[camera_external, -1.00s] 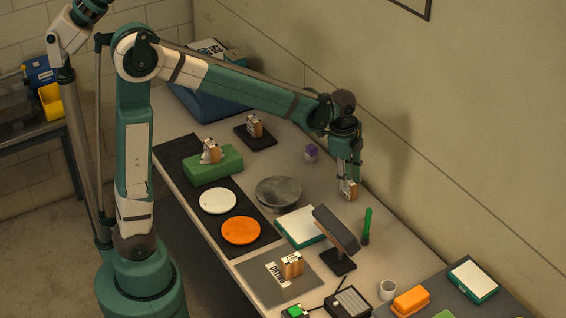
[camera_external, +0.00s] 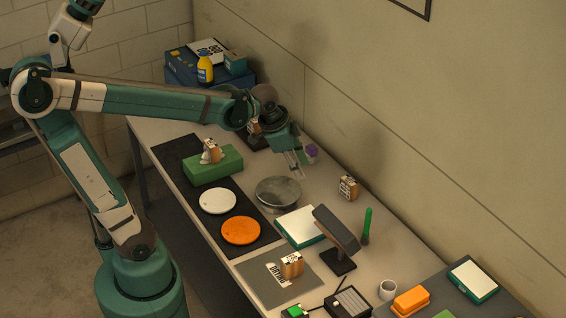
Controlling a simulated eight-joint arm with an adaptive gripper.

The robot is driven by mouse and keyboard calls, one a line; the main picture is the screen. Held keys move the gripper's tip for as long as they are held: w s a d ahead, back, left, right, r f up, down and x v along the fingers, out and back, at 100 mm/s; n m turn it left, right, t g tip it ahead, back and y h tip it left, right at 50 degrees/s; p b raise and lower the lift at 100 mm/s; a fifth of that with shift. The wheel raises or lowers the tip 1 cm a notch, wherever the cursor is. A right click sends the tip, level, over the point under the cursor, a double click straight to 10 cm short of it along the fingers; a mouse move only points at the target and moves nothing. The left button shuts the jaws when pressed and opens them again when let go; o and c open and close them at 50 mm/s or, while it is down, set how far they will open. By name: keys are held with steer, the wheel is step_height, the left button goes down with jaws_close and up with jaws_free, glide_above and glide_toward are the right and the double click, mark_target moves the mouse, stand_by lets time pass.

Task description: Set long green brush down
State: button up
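The long green brush (camera_external: 367,224) stands near the wall side of the table, its green handle up and a dark end at the bottom, beside the black angled stand. My gripper (camera_external: 299,169) is well to the left of the brush, above the table near the small purple item. Its two pale fingers look apart, with nothing visible between them. A small wooden box with dark print (camera_external: 348,187) stands on the table between my gripper and the brush.
Around them are a grey round plate (camera_external: 278,192), a teal-edged white pad (camera_external: 298,227), the black angled stand (camera_external: 337,231), a purple item (camera_external: 312,153) and a white cup (camera_external: 388,290). Bare table lies around the wooden box.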

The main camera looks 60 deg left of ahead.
steer(key=s+a+f+n+t, duration=0.1)
steer(key=s+a+n, duration=0.1)
steer(key=s, duration=0.4)
steer(key=s+a+n+t, duration=0.1)
steer(key=s+n, duration=0.3)
steer(key=s, duration=0.3)
steer(key=shift+s+a+f+t, duration=0.15)
steer(key=shift+a+f+t, duration=0.2)
steer(key=shift+t, duration=0.05)
steer(key=shift+f, duration=0.2)
step_height(320, 180, down, 9)
steer(key=b, duration=0.9)
steer(key=shift+f+b, duration=0.2)
steer(key=shift+b, duration=0.2)
